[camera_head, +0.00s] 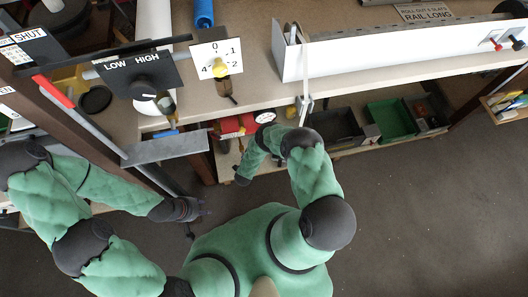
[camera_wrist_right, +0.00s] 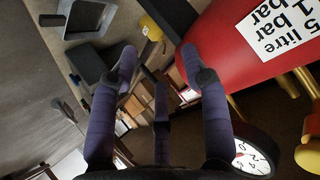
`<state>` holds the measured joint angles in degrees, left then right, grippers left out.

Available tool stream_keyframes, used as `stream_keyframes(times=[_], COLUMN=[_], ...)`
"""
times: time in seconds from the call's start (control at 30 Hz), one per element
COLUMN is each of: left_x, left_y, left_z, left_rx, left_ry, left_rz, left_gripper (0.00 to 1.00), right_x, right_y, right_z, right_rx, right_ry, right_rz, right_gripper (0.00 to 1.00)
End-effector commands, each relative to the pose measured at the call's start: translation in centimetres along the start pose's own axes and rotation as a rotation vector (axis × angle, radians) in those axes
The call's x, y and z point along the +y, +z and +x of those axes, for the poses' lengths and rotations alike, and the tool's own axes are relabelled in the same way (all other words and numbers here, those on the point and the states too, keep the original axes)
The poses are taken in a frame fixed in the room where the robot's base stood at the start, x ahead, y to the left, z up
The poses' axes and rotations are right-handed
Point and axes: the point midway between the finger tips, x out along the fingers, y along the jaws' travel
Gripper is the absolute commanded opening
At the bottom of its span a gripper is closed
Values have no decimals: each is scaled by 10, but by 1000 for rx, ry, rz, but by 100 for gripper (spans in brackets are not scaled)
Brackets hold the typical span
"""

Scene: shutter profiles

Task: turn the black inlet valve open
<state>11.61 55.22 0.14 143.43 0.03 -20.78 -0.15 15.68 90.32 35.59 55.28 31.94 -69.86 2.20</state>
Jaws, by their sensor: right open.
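A red tank (camera_head: 236,125) with a white label sits under the bench edge; it also fills the upper right of the right wrist view (camera_wrist_right: 225,42). A round white-faced gauge (camera_wrist_right: 252,158) with a black rim is below it there. I cannot single out the black inlet valve with certainty. My right gripper (camera_wrist_right: 160,62) is open, its dark fingers spread beside the tank with nothing visibly held. In the head view its forearm bends down beside the tank and the fingers are hidden. My left gripper (camera_head: 190,220) hangs over the floor, left of centre; its finger opening is unclear.
A LOW/HIGH panel (camera_head: 130,70) with a black knob and a numbered panel (camera_head: 216,60) with a yellow knob stand at the bench's front. A grey plate (camera_head: 165,148) juts out near my left arm. A green bin (camera_head: 390,118) sits on the lower shelf. Floor at right is clear.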

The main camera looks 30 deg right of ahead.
Motion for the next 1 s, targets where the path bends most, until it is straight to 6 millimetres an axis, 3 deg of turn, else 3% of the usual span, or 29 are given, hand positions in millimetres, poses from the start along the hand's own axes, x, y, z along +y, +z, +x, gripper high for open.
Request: stream_keyframes(times=[0.6, 1.0], left_x=[-1, -1], left_y=[0, 0], left_z=[2, 3], left_rx=[0, 0], left_ry=[0, 0], left_rz=[0, 0], left_gripper=[40, 40], right_x=[38, 46], right_y=[4, 5], right_z=[38, 45], right_rx=[-125, -159], right_ry=[67, 69], right_rz=[-498, -614], right_gripper=[46, 46])
